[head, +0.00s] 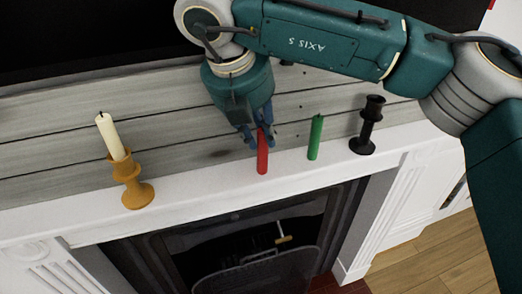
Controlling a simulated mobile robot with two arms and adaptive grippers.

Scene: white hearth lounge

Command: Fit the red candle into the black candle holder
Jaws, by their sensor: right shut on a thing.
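The red candle (262,158) is upright at the middle of the white mantel (205,188). My right gripper (260,135) reaches down from above and is shut on the candle's upper part. I cannot tell whether the candle's foot touches the mantel. The black candle holder (367,125) stands upright and empty on the mantel, to the right of the green candle. My left gripper is not in view.
A green candle (315,138) stands between the red candle and the black holder. A yellow-brown holder (130,183) with a cream candle (109,136) stands at the left. A grey plank wall (180,135) is behind. The fireplace opening lies below the mantel.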

